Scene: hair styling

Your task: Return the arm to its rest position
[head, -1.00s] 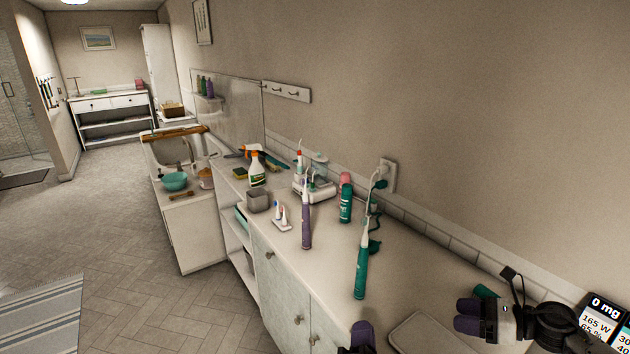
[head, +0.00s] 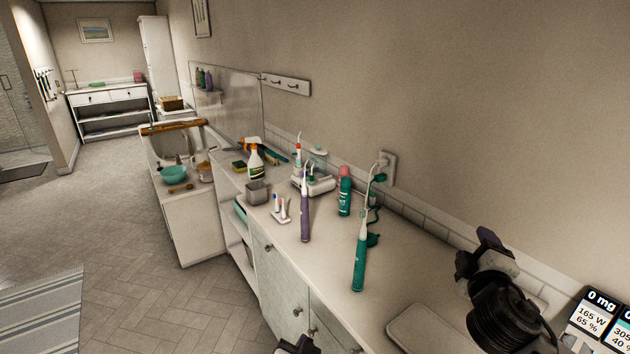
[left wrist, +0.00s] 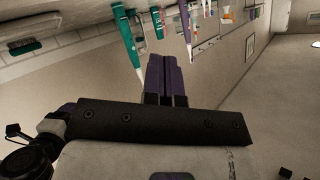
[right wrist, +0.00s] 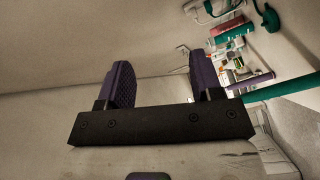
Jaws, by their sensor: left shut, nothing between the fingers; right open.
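My right gripper (head: 482,252) is at the right of the head view, above the counter near the wall. In the right wrist view its two purple-padded fingers (right wrist: 160,80) stand apart with nothing between them. My left gripper (head: 298,346) is only partly visible at the bottom edge of the head view, by the counter's front edge. In the left wrist view its fingers (left wrist: 166,78) are pressed together and empty.
A teal electric brush-like handle (head: 360,262) and a purple one (head: 305,218) stand on the counter (head: 320,270). A grey tray (head: 418,335) lies nearer me. A teal can (head: 344,198) and spray bottle (head: 256,163) stand farther back. The floor at left is open.

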